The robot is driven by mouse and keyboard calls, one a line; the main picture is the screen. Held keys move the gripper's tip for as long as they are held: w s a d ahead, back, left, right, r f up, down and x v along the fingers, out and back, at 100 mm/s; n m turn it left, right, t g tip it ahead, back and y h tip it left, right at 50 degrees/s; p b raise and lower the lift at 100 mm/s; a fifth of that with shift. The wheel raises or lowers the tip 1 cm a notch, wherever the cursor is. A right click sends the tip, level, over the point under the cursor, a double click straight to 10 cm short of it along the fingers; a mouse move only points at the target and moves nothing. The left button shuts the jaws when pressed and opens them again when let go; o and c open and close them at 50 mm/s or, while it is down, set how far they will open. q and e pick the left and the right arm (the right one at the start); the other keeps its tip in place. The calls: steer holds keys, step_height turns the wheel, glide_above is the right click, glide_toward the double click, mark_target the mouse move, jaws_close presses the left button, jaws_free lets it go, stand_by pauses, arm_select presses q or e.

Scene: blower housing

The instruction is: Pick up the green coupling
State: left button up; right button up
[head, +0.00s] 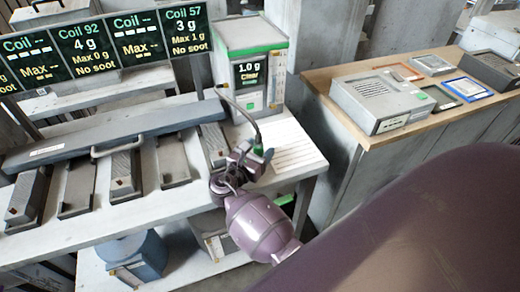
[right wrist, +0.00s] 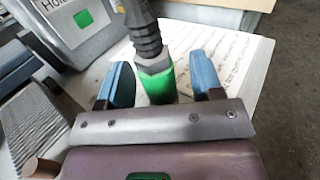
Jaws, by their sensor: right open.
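The green coupling (right wrist: 157,86) sits on the end of a dark ridged hose (right wrist: 146,38). In the right wrist view it stands between the two blue fingers of my right gripper (right wrist: 161,78). The fingers are spread, with a visible gap on each side of the coupling. In the head view the coupling shows as a small green bit (head: 258,150) at my right gripper (head: 246,158), near the bench's right end. The gripper partly hides it there. My left gripper is not in view.
A grey meter with a green top (head: 250,75) reads "1.0 g Clear" behind the gripper. A printed sheet (head: 290,148) lies on the bench to the right.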

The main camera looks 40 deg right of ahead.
steer(key=c, duration=1.1)
step_height(320, 180, up, 13)
steer(key=shift+r+p, duration=0.1)
steer(key=shift+p, duration=0.75)
step_height(320, 180, up, 7)
